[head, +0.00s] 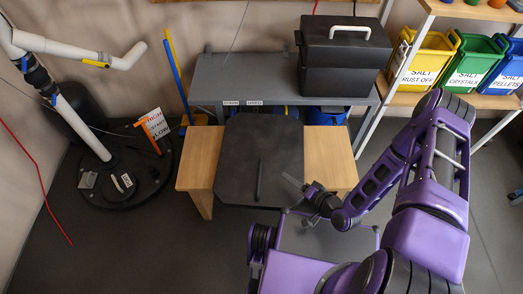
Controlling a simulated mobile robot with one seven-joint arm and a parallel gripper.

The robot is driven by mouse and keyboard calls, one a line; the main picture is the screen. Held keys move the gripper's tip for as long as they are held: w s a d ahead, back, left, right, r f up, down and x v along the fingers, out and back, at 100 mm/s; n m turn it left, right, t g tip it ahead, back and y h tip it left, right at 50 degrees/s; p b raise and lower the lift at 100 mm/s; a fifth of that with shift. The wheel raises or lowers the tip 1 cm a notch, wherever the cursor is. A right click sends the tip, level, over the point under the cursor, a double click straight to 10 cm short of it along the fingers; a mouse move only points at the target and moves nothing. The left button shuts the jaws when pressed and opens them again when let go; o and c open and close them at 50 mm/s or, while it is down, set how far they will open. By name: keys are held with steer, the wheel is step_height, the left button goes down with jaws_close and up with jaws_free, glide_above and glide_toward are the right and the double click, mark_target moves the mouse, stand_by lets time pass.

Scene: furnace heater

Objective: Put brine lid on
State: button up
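A large black slab with cut corners and a raised bar-like handle down its middle, which looks like the brine lid (240,155), lies across a light wooden stand (199,168) at the centre. A low round black base or tank (105,200) with white pipes stands on the floor at left. No label here marks the brine tank.
A grey bench (225,78) behind the stand holds a black box (345,60) with a white handle. Yellow, green and blue salt bins (424,58) sit on a shelf at right. An orange-handled object and a sign (154,124) stand at left.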

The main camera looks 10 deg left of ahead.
steer(key=b, duration=0.1)
glide_above(264, 170)
steer(key=s+d, duration=0.2)
steer(key=d, duration=0.1)
steer(key=f, duration=0.4)
steer(key=shift+d, duration=0.2)
steer(key=x, duration=0.4)
steer(key=shift+s+a+f+b, duration=0.15)
steer(key=shift+a+f+b, duration=0.1)
steer(key=shift+b, duration=0.15)
steer(key=shift+w+a+f, duration=0.15)
steer(key=shift+w+a, duration=0.15)
steer(key=shift+a, duration=0.05)
jaws_close()
steer(key=shift+d, duration=0.15)
